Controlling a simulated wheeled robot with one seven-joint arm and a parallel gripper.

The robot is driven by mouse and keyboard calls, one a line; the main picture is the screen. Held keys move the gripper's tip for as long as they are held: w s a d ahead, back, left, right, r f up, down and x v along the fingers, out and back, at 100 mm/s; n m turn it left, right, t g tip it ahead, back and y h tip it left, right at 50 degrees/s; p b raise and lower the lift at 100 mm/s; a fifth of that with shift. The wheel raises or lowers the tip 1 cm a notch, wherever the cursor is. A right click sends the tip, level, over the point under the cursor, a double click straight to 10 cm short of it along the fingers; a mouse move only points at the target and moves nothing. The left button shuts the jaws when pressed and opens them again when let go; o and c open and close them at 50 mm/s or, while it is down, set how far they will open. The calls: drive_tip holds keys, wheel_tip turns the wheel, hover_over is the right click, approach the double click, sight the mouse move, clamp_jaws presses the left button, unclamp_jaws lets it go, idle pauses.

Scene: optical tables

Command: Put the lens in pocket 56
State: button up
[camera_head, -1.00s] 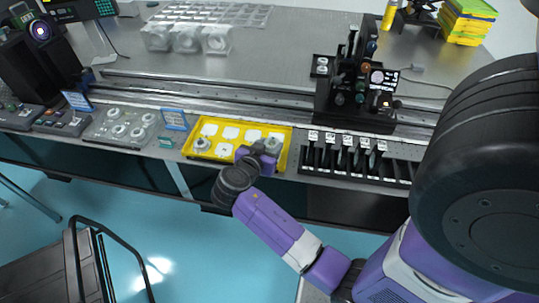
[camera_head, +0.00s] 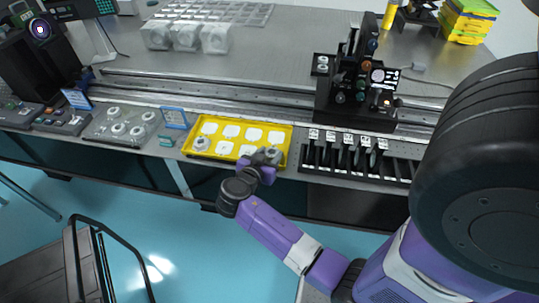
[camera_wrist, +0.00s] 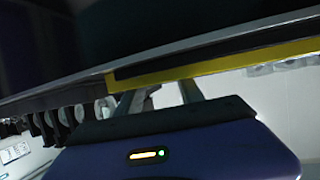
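The yellow tray (camera_head: 187,143) lies at the table's front edge in the head view, with two rows of white square pockets. A grey-white ring-shaped lens (camera_head: 201,145) sits in its front left pocket. My gripper (camera_head: 268,156) is at the tray's front right corner and covers part of it. Something pale shows by the fingertips there; I cannot tell if it is a lens. In the wrist view my gripper's two fingers (camera_wrist: 160,97) stand apart, with the yellow tray edge (camera_wrist: 215,66) just beyond the tips. Pocket numbers are too small to read.
A black slotted rack (camera_head: 350,172) with small white labels stands right of the tray. A clear tray (camera_head: 98,133) with several ring-shaped parts is to the left, by a blue sign (camera_head: 174,118). A rail with a black optical stage (camera_head: 350,105) runs behind.

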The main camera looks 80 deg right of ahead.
drive_tip(key=shift+a+r+p, duration=0.2)
drive_tip(key=shift+r+p, duration=0.05)
drive_tip(key=shift+p, duration=0.05)
drive_tip(key=b+v, duration=0.2)
drive_tip(key=v, duration=0.9)
drive_tip(key=s+a+f+n+t+y, duration=0.2)
drive_tip(key=a+f+n+t+y, duration=0.25)
drive_tip(key=a+n, duration=0.35)
drive_tip(key=s+a+f+n+t+y, duration=0.35)
drive_tip(key=a+n+t, duration=0.25)
drive_tip(key=a, duration=0.4)
drive_tip(key=s+a+r+n+t+y, duration=0.2)
drive_tip(key=s+a+r+t, duration=0.1)
drive_tip(key=r, duration=0.5)
drive_tip(key=s+a+r+n+t+y, duration=0.3)
drive_tip(key=s+a+r, duration=0.1)
drive_tip(key=r, duration=0.5)
drive_tip(key=shift+r, duration=0.2)
drive_tip(key=shift+f, duration=0.1)
